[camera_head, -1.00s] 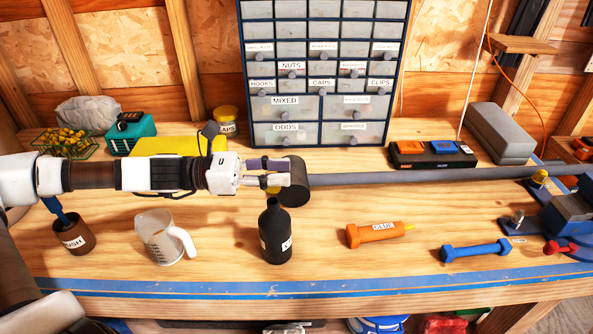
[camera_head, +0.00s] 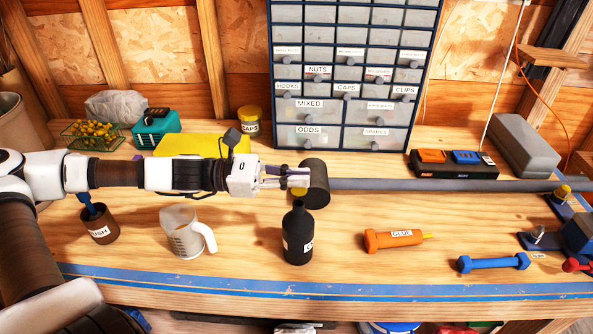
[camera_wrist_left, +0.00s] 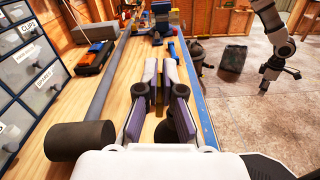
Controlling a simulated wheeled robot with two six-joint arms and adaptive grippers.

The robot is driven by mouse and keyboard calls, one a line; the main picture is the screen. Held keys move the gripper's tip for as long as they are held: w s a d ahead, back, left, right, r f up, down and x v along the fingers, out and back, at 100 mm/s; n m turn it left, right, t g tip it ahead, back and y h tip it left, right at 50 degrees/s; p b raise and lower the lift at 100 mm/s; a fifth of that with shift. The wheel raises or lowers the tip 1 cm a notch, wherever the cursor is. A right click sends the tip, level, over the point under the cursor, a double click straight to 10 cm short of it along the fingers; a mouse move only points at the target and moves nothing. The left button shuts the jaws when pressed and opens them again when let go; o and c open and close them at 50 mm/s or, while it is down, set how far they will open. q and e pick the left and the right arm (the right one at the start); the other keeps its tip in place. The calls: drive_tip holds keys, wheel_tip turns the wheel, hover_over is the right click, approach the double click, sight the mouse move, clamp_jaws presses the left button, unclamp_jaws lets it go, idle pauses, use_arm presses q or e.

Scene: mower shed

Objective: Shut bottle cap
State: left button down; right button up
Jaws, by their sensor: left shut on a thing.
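A black bottle (camera_head: 298,238) with a white label stands upright on the bench in the head view. Its dark neck points up, just below my left gripper's fingertips in the picture. In the left wrist view the bottle (camera_wrist_left: 168,131) shows only as a dark shape between the fingers. My left gripper (camera_head: 290,178) is level above the bench, shut on a small yellow cap (camera_head: 299,191) that shows under its fingertips. The cap is mostly hidden and looks apart from the bottle. My right gripper (camera_wrist_left: 268,74) hangs over the floor in the wrist view, too small to read.
A long-handled hammer with a dark head (camera_head: 317,183) lies behind the bottle. A measuring jug (camera_head: 184,234) and brown brush pot (camera_head: 101,226) stand left. The drawer cabinet (camera_head: 352,70) stands behind.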

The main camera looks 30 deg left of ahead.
use_arm(q)
drive_tip(key=m+p, duration=0.1)
drive_tip(key=s+m+p, duration=0.1)
drive_tip(key=m, duration=0.1)
drive_tip(key=shift+s+d, duration=0.15)
drive_tip(key=shift+d, duration=0.2)
drive_tip(key=shift+s+d+f+m+p, duration=0.1)
drive_tip(key=shift+s+f+m+p, duration=0.1)
drive_tip(key=shift+m, duration=0.35)
drive_tip(key=shift+s+d+f+m+p, duration=0.1)
drive_tip(key=shift+m+p, duration=0.1)
drive_tip(key=shift+m, duration=0.35)
drive_tip(key=m, duration=0.2)
drive_tip(key=s, duration=0.1)
drive_tip(key=shift+d+f+m+p, duration=0.25)
drive_tip(key=shift+f+m+p, duration=0.1)
drive_tip(key=shift+m, duration=0.05)
drive_tip(key=m, duration=0.1)
drive_tip(key=f+m, duration=0.1)
drive_tip(key=m, duration=0.1)
drive_tip(key=s+m, duration=0.1)
drive_tip(key=shift+d+f, duration=0.35)
drive_tip(key=m, duration=0.1)
drive_tip(key=f+m, duration=0.1)
drive_tip(key=m, duration=0.2)
drive_tip(key=shift+s+d+f+m+b, duration=0.1)
drive_tip(key=shift+s+f+m+b, duration=0.05)
drive_tip(key=shift+f+m+b, duration=0.2)
drive_tip(key=c, duration=1.3)
unclamp_jaws()
